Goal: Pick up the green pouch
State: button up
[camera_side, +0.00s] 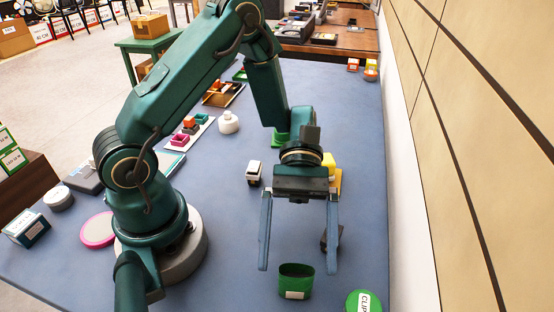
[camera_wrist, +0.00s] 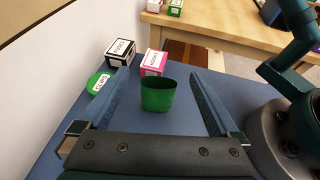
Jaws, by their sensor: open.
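The green pouch (camera_side: 296,281) stands upright and open at the top on the blue table, with a small pale label on its side. My gripper (camera_side: 298,270) is open, its two long blue-grey fingers pointing down, one to each side of the pouch in the side view. In the wrist view the pouch (camera_wrist: 158,94) shows between the two fingers of my gripper (camera_wrist: 160,85), a little beyond or level with their tips. I see no contact between fingers and pouch.
A round green container marked "CLIPS" (camera_side: 363,302) stands to the right of the pouch. A black-and-white box (camera_wrist: 121,52) and a pink-and-white box (camera_wrist: 153,63) stand beyond the pouch. A small dark object (camera_side: 331,237) lies behind the right finger.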

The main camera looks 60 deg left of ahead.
aim_at(296, 285)
notch_tip(296, 285, down, 3)
jog(key=shift+f, duration=0.1)
jog(key=shift+x, duration=2.55)
jog(key=c, duration=1.4)
